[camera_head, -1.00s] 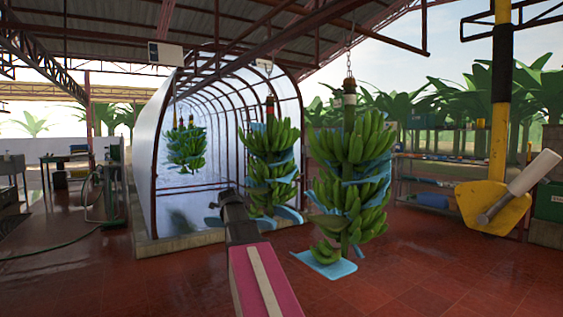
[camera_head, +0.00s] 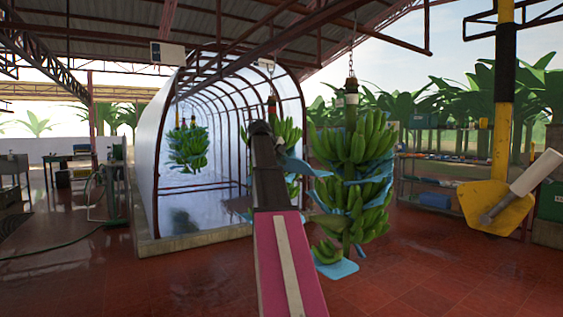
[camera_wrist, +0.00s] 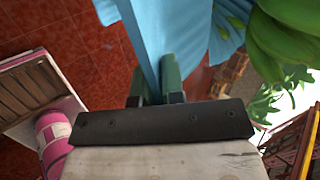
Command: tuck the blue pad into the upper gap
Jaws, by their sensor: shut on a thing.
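In the wrist view my gripper (camera_wrist: 155,72) is shut on a blue pad (camera_wrist: 150,28), a thin sheet standing up between its two green fingers. In the head view the blue pad (camera_head: 294,166) shows just right of my raised dark wrist, at the left side of the nearest hanging banana bunch (camera_head: 352,150). The fingers are largely hidden there. Whether the pad touches the bunch I cannot tell. Blue sheets show between this bunch's tiers. The upper gap is at about the pad's height, and its inside is hidden by fruit.
A second bunch (camera_head: 287,130) hangs behind my arm, partly hidden. A third (camera_head: 187,148) hangs inside the arched tunnel (camera_head: 160,190). A yellow post fixture (camera_head: 492,205) stands right, with shelves (camera_head: 420,185) behind. The red floor below the bunches is clear.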

